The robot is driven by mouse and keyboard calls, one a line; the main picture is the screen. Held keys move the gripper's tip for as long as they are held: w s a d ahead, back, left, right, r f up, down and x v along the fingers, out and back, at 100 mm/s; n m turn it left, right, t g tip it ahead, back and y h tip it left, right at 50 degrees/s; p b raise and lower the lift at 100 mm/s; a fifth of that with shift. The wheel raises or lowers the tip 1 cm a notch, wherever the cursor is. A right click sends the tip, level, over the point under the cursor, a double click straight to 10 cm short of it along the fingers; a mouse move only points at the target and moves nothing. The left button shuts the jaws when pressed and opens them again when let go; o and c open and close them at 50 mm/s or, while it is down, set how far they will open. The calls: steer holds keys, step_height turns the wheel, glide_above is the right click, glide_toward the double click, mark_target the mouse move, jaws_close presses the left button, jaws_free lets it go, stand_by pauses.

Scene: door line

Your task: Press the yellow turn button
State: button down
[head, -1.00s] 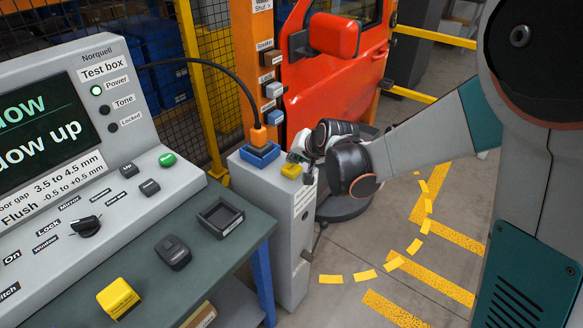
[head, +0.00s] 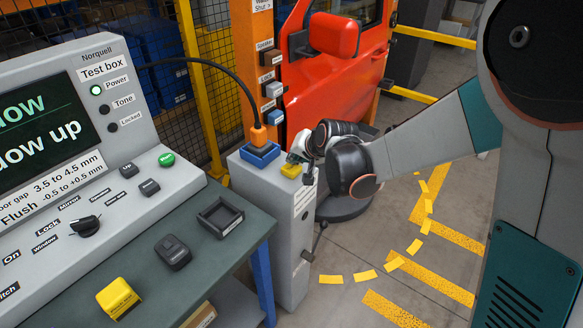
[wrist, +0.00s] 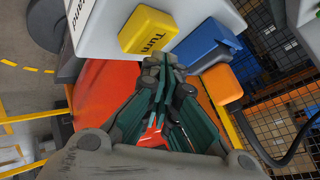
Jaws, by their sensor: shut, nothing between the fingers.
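The yellow turn button (head: 292,171) sits on top of the grey pedestal (head: 285,225) in the head view. In the wrist view the button (wrist: 148,30) shows its "Turn" label, just beyond my fingertips. My gripper (head: 300,158) is shut and empty, beside the button and close to it. In the wrist view the shut fingertips of my gripper (wrist: 160,68) lie just below the button in the picture. I cannot tell whether they touch it.
A blue socket (head: 260,154) with an orange plug and black cable stands beside the button. The red door (head: 335,85) hangs behind. The test box (head: 75,130) and a green bench with a yellow block (head: 118,298) are at left. Open floor lies at right.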

mark_target(295, 166)
steer(key=shift+f, duration=0.35)
steer(key=shift+f+b, duration=0.45)
steer(key=shift+b, duration=0.1)
stand_by(0.6)
steer(key=shift+r, duration=0.1)
steer(key=shift+r+p, duration=0.65)
steer(key=shift+r, duration=0.2)
steer(key=shift+r+p, duration=1.8)
steer(key=shift+r, duration=0.7)
